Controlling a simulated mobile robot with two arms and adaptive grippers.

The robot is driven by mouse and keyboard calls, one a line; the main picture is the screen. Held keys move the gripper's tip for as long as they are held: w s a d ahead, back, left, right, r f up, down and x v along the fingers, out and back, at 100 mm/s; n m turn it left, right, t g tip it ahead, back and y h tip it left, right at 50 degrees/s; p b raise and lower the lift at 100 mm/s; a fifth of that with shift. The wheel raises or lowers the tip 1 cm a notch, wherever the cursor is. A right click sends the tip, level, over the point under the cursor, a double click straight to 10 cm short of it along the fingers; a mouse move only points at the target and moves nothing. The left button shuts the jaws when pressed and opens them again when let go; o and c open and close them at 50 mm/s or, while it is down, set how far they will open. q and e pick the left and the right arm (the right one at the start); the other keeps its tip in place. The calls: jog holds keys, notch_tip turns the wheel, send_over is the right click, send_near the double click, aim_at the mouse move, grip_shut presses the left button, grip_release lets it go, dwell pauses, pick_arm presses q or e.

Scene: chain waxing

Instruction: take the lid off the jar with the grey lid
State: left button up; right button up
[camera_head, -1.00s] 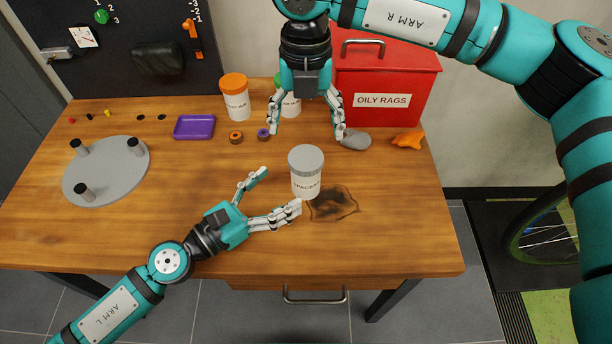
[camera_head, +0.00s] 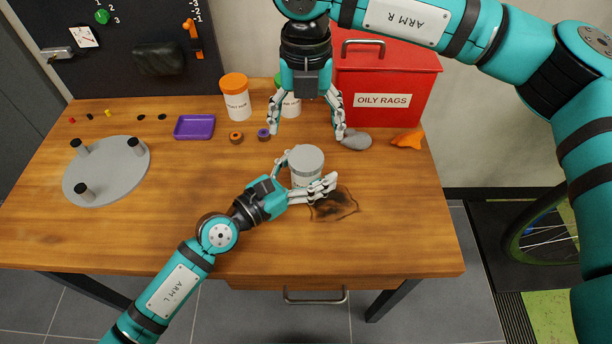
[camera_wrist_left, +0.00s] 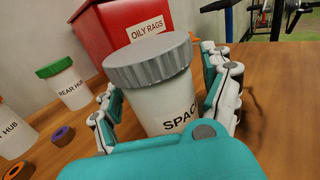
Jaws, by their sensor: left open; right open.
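The jar with the grey lid (camera_head: 306,160) stands upright on the wooden table, and its lid is on. In the left wrist view the grey ridged lid (camera_wrist_left: 150,60) sits on the white jar body (camera_wrist_left: 168,106), whose label begins "SPAC". My left gripper (camera_head: 308,172) is open around the jar body below the lid, one finger on each side. Whether its fingers touch the jar is not clear. My right gripper (camera_head: 305,130) is open and empty, pointing down above the table behind the jar.
Behind stand an orange-lidded jar (camera_head: 235,100) and a green-lidded jar (camera_wrist_left: 60,80). A red OILY RAGS bin (camera_head: 390,85) is at the back right. A grey round plate with pegs (camera_head: 108,178) and a purple tray (camera_head: 194,127) lie left. A dark stain (camera_head: 338,208) marks the table.

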pick_arm(q)
grip_shut()
dwell(0.4)
dwell(0.4)
